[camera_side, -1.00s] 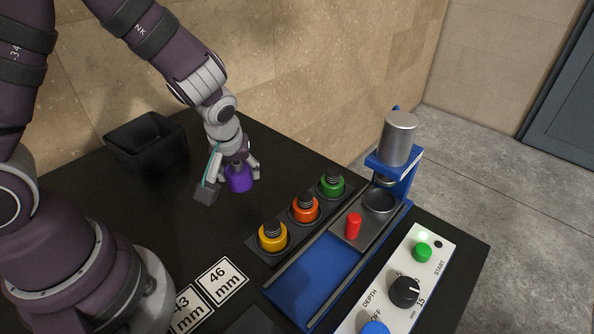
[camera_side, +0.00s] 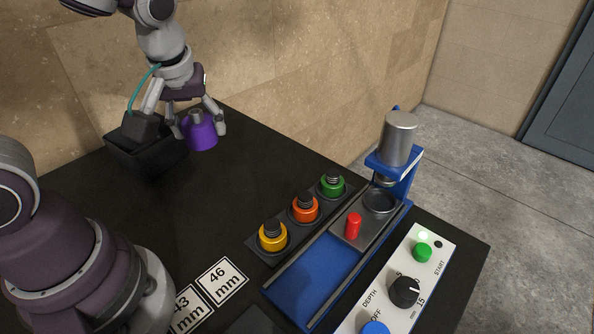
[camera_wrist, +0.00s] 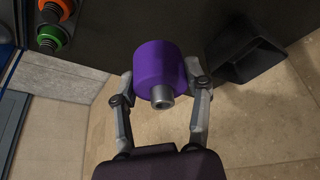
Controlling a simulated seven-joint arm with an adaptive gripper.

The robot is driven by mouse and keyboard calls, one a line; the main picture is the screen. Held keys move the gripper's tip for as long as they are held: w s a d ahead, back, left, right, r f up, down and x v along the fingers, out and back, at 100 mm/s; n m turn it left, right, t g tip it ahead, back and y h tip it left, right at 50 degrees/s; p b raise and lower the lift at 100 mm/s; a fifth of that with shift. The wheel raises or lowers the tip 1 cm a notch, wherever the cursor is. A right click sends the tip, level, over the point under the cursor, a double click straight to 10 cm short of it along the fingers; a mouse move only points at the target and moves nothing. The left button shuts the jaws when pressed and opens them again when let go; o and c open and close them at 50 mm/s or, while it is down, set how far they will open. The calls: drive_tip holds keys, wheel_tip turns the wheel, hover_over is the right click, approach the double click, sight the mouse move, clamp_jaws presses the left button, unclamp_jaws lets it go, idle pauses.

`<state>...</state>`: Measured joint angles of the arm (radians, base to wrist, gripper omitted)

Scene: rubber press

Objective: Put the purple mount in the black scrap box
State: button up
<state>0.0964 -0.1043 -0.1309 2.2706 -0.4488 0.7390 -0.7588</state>
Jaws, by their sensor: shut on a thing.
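The purple mount (camera_side: 199,134) is a purple cylinder with a grey metal stud on top. My gripper (camera_side: 198,128) is shut on it and holds it raised above the table. In the side view it hangs just right of the black scrap box (camera_side: 148,163), partly overlapping it in the picture. The wrist view shows the purple mount (camera_wrist: 157,68) between my two fingers (camera_wrist: 160,85). There the black scrap box (camera_wrist: 245,68) is at the right, apart from the mount. My gripper hides part of the box in the side view.
A rack holds yellow (camera_side: 273,238), orange (camera_side: 305,208) and green (camera_side: 332,186) mounts. The blue press (camera_side: 392,165) stands to their right with a red piece (camera_side: 353,226) on its slide. A control panel (camera_side: 405,285) is in front. The table between box and rack is clear.

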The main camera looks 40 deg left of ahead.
drive_tip(key=w+a+n, duration=0.3)
drive_tip(key=a, duration=0.8)
drive_tip(key=n+g+y, duration=0.1)
drive_tip(key=n+g, duration=0.1)
drive_tip(key=n, duration=0.1)
hover_over(149, 146)
drive_tip(key=s+d, duration=0.2)
drive_tip(key=d, duration=0.3)
drive_tip(key=f, duration=1.5)
drive_tip(key=shift+w+d+f, duration=0.1)
drive_tip(key=shift+w+f, duration=0.05)
drive_tip(key=shift+w, duration=0.2)
drive_tip(key=shift+f, duration=0.1)
drive_tip(key=o, duration=1.2)
drive_tip(key=shift+o, duration=0.2)
